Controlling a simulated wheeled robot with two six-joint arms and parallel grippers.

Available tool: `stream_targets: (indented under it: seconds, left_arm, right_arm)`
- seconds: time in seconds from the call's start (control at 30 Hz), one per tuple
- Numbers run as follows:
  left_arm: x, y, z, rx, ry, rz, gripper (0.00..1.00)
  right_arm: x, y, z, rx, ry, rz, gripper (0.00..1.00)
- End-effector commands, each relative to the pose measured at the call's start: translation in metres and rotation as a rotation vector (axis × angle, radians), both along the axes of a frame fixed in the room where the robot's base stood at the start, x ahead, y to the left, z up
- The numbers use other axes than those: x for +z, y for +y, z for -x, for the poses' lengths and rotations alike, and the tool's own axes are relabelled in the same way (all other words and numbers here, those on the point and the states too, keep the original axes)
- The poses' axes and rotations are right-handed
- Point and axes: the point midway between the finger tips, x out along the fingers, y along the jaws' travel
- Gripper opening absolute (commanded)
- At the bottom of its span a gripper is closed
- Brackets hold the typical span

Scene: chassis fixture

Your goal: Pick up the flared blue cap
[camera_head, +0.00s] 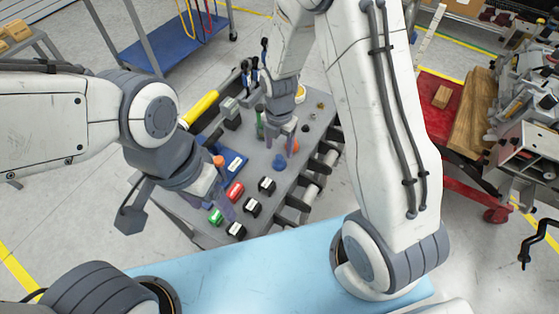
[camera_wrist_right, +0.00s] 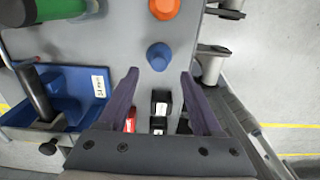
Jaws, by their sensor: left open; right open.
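The flared blue cap (camera_head: 279,161) stands on the grey table (camera_head: 254,160). In the right wrist view the cap (camera_wrist_right: 159,56) shows its round top and wider base, just beyond and between the fingertips. My right gripper (camera_head: 283,139) is open and empty, pointing down near the cap in the head view. In the wrist view its two purple fingers (camera_wrist_right: 158,75) are spread on either side of the cap's line, and I see no contact. My left gripper (camera_head: 224,190) is over the table's left part; its fingers are partly hidden by its wrist.
An orange cap (camera_wrist_right: 164,9) stands close beyond the blue one. A blue bin (camera_wrist_right: 70,78) and a green cylinder (camera_wrist_right: 60,8) are left of it. Red (camera_head: 235,191), green (camera_head: 215,217) and several black blocks (camera_head: 252,206) stand at the near side. Rollers line the right edge.

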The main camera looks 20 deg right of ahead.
Motion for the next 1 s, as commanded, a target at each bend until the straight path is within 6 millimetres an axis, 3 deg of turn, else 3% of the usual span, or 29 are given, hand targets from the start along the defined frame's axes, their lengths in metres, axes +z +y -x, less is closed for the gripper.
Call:
stream_targets:
  seconds: [0.17, 0.5, 0.8, 0.97, 1.0]
  left_arm:
    - [0.002, 0.0, 0.0, 0.0, 0.0, 0.0, 0.71]
    - [0.01, 0.0, 0.0, 0.0, 0.0, 0.0, 0.71]
    - [0.01, 0.0, 0.0, 0.0, 0.0, 0.0, 0.71]
    - [0.01, 0.0, 0.0, 0.0, 0.0, 0.0, 0.71]
    - [0.01, 0.0, 0.0, 0.0, 0.0, 0.0, 0.71]
  right_arm:
    - [-0.012, 0.0, 0.0, -0.001, 0.001, 0.0, 0.66]
    - [-0.054, 0.0, -0.001, -0.001, 0.001, 0.0, 0.66]
    - [-0.059, 0.0, -0.002, -0.001, -0.002, -0.001, 0.66]
    - [-0.059, 0.0, -0.002, -0.001, -0.001, -0.001, 0.05]
    - [-0.059, 0.0, -0.002, -0.001, -0.001, -0.001, 0.0]
